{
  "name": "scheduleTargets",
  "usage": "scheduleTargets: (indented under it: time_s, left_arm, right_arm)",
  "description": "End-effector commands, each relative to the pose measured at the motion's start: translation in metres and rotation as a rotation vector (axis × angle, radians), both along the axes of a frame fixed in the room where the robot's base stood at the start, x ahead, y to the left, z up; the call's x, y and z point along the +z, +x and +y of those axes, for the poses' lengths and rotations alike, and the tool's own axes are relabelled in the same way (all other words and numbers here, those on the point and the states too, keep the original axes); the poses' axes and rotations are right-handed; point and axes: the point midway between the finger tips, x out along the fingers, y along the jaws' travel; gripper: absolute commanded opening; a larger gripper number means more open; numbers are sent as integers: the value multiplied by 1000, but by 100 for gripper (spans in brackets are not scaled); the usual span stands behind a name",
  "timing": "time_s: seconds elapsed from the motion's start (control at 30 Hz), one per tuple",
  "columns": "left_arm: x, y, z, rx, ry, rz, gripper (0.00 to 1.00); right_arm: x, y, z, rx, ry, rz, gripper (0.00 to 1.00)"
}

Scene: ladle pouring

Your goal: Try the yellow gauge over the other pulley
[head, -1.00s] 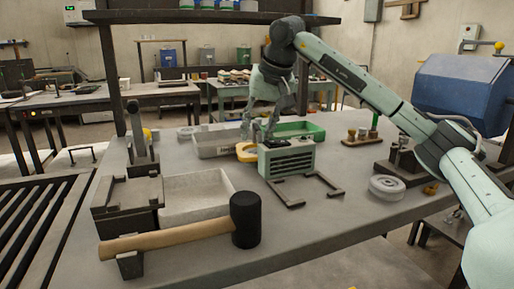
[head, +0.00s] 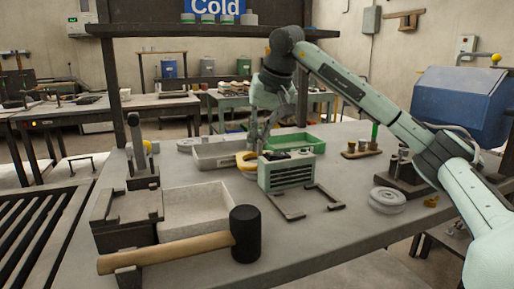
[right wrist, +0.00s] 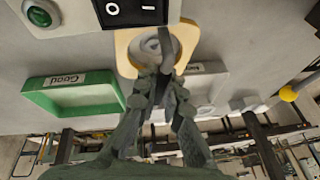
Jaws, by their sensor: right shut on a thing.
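The yellow gauge (head: 246,161) is behind the vented box, beside the grey tray. My right gripper (head: 262,146) is shut on it. In the right wrist view the gauge (right wrist: 127,52) is a pale yellow plate with a round opening, held at the fingertips (right wrist: 163,72). A grey round part (right wrist: 152,46) shows in the opening; whether the gauge is around it or above it, I cannot tell. A grey pulley (head: 387,200) lies on the table at the right, apart from the gauge. My left gripper is not in view.
The vented box (head: 290,171) stands close in front of the gauge. A grey tray (head: 215,161) and a green tray (head: 306,145), labelled "Good" in the right wrist view, are nearby. A mallet (head: 190,247) lies across the front left. The front middle of the table is clear.

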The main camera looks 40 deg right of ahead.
Motion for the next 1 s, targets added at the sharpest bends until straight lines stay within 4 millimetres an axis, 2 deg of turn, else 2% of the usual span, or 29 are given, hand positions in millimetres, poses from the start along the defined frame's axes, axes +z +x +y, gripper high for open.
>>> scheduleTargets:
  time_s: [0.13, 0.3, 0.47, 0.57, 1.0]
  left_arm:
    - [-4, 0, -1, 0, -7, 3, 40]
    - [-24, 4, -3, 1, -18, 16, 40]
    - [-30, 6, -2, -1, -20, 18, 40]
    - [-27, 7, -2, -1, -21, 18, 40]
    - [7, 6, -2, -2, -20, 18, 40]
  right_arm:
    - [33, 1, 1, 1, 3, -9, 0]
    - [67, 1, 1, 1, 3, -7, 0]
    - [88, 0, 0, 1, 2, -5, 0]
    - [98, 0, 1, 2, 1, -3, 0]
    - [130, 0, 0, 0, 1, -3, 0]
